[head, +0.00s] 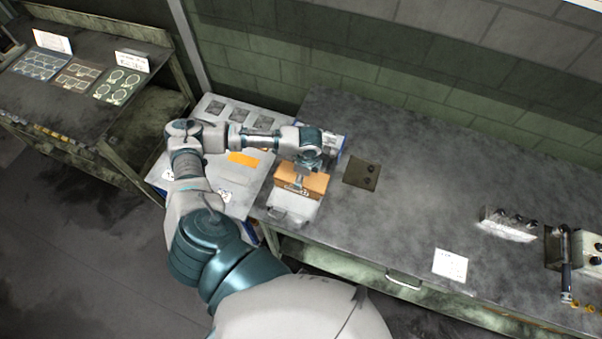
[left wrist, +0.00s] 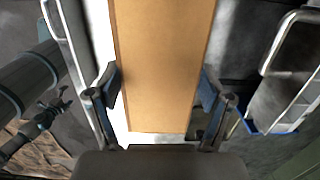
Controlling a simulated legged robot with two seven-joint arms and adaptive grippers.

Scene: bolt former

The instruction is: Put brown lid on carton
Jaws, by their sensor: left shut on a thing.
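The brown lid (head: 312,185) is at the left end of the grey workbench, with dark print on its near side. My left gripper (head: 300,180) reaches down onto it from above. In the left wrist view the lid (left wrist: 162,60) is a long brown panel between the two fingers of the left gripper (left wrist: 160,90), which is shut on its sides. A pale grey box-like thing (head: 292,208) with a handle is just in front of and below the lid. I cannot tell whether it is the carton, or whether the lid touches it. My right gripper is not in view.
A dark square plate (head: 361,173) lies right of the lid. A white sheet (head: 450,264) and a grey block with knobs (head: 508,224) lie farther right on the workbench (head: 400,215). A pale panel with dark squares (head: 243,112) is behind my arm. The bench middle is mostly clear.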

